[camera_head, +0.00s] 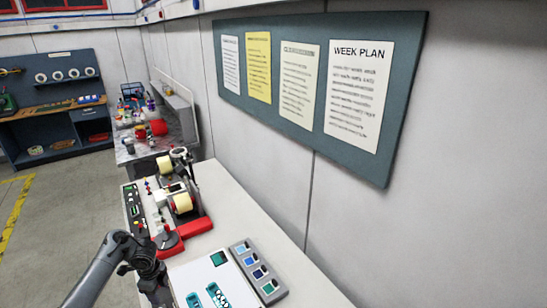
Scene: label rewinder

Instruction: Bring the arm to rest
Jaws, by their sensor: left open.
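My left arm comes in from the lower left, bends, and drops over the near left edge of the light table (245,215). My left gripper (160,298) points down at the bottom of the view, beside the white board; it is open, and I see nothing between its fingers. Its tips are close to the lower picture edge. The label rewinder (180,190) stands beyond it, with two cream rolls (165,164) (182,203) and a red base part (194,228). My right gripper is out of view.
A white board (207,272) with teal pieces (217,294) lies near the gripper. Right of it is a grey tray (246,246) with coloured squares. A wall with a notice board (300,115) borders the table on the right. Open floor (70,220) lies left.

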